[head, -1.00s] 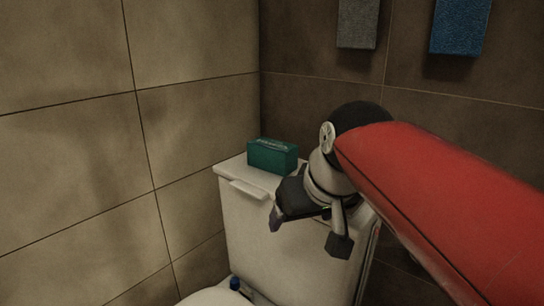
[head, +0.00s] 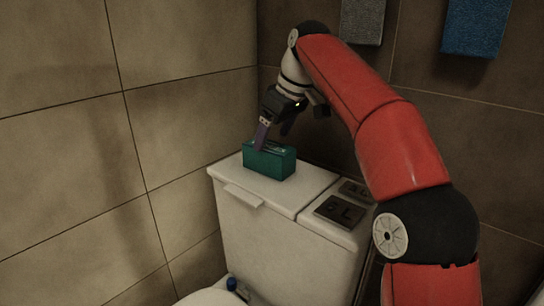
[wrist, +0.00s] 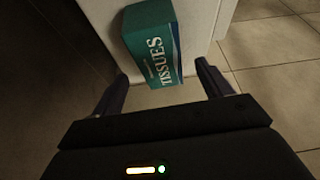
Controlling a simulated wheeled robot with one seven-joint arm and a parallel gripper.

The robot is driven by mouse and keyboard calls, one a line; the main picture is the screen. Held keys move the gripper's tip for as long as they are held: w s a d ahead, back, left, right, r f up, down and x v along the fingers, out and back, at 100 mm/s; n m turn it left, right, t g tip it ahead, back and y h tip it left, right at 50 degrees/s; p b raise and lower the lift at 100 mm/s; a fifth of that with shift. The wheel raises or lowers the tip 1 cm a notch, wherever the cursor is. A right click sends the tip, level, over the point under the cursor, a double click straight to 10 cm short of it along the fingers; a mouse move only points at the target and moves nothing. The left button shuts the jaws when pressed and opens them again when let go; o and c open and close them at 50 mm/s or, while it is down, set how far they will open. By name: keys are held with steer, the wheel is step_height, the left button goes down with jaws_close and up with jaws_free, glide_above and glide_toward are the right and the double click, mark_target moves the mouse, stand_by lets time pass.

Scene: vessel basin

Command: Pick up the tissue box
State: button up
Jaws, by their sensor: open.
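The tissue box (head: 269,162) is teal green and sits on the left part of the toilet tank lid. In the wrist view the tissue box (wrist: 153,45) shows its "TISSUES" lettering and lies ahead of and between my open fingers. My gripper (head: 272,133) is above the box, pointing down, with one finger overlapping the box's top edge in the head view. In the wrist view my gripper (wrist: 165,90) is open, with nothing between its fingertips. I cannot tell whether a finger touches the box.
The toilet tank lid (head: 302,206) is white, with dark flush plates (head: 340,212) at its right. A tiled wall stands close behind and to the left. A grey towel (head: 362,20) and a blue towel (head: 475,26) hang on the back wall. The lid's middle is clear.

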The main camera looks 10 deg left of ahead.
mark_target(268, 145)
steer(key=b+x, duration=0.1)
steer(key=x, duration=0.5)
steer(key=shift+w+a+f+b, duration=0.1)
steer(key=shift+a+f+b, duration=0.15)
steer(key=shift+f+b, duration=0.1)
steer(key=shift+f, duration=0.2)
stand_by(0.4)
steer(key=c, duration=1.1)
